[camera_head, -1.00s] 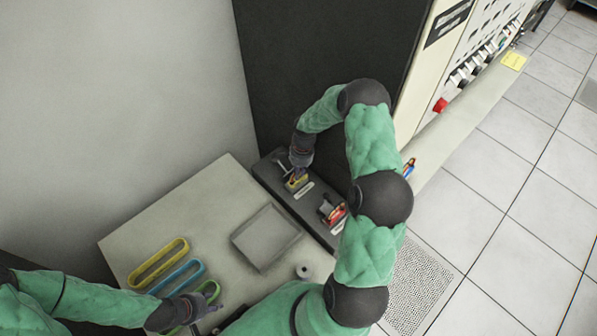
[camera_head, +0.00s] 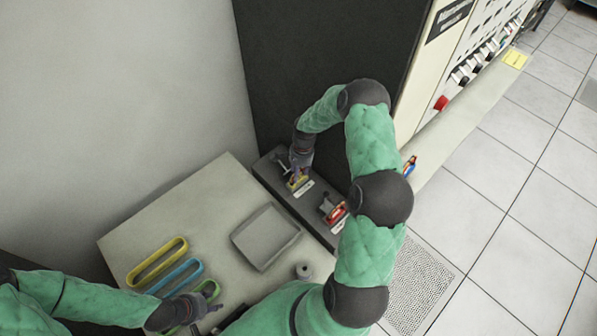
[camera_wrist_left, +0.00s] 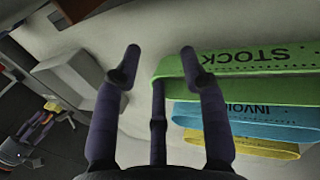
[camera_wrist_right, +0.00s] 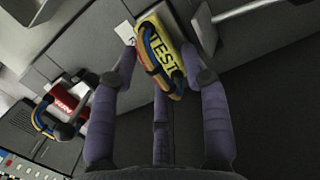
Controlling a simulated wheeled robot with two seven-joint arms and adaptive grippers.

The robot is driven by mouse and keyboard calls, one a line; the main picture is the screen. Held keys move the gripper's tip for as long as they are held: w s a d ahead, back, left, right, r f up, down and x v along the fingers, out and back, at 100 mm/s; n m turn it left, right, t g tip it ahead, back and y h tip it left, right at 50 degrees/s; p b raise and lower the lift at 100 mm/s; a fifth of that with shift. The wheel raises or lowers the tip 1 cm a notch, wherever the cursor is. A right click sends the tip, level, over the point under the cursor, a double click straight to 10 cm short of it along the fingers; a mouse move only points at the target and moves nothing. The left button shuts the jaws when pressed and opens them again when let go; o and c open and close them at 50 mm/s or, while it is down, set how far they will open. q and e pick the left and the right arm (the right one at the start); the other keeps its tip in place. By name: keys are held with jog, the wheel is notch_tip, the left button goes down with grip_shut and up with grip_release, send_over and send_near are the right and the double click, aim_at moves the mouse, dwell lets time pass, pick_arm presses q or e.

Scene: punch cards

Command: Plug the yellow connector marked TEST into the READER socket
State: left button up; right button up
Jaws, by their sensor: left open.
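The yellow connector marked TEST (camera_wrist_right: 163,50) lies between the fingers of my right gripper (camera_wrist_right: 159,55), with its coloured cables looping on one side. In the head view the connector (camera_head: 298,184) is at the dark socket strip (camera_head: 268,178), by a white label. That label (camera_wrist_right: 126,33) shows only an R in the right wrist view; the rest is hidden. I cannot tell whether the fingers press on the connector or whether it is seated. My left gripper (camera_wrist_left: 160,50) is open and empty beside the green STOCK loop (camera_wrist_left: 250,60).
A red connector (camera_head: 338,212) sits further along the strip; it also shows in the right wrist view (camera_wrist_right: 68,97). A grey tray (camera_head: 266,237), a small round object (camera_head: 303,271), and blue (camera_head: 181,277) and yellow (camera_head: 157,263) loops are on the table. A dark cabinet stands behind.

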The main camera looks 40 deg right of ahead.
notch_tip(320, 180, up, 12)
jog(key=d, duration=0.1)
jog(key=shift+d, duration=0.25)
dwell(0.4)
pick_arm(q)
notch_tip(320, 180, up, 21)
jog(key=p, duration=2.1)
pick_arm(e)
notch_tip(320, 180, up, 21)
pick_arm(q)
jog(key=shift+r+p, duration=0.4)
jog(key=shift+p, duration=0.05)
pick_arm(e)
jog(key=shift+r, duration=0.35)
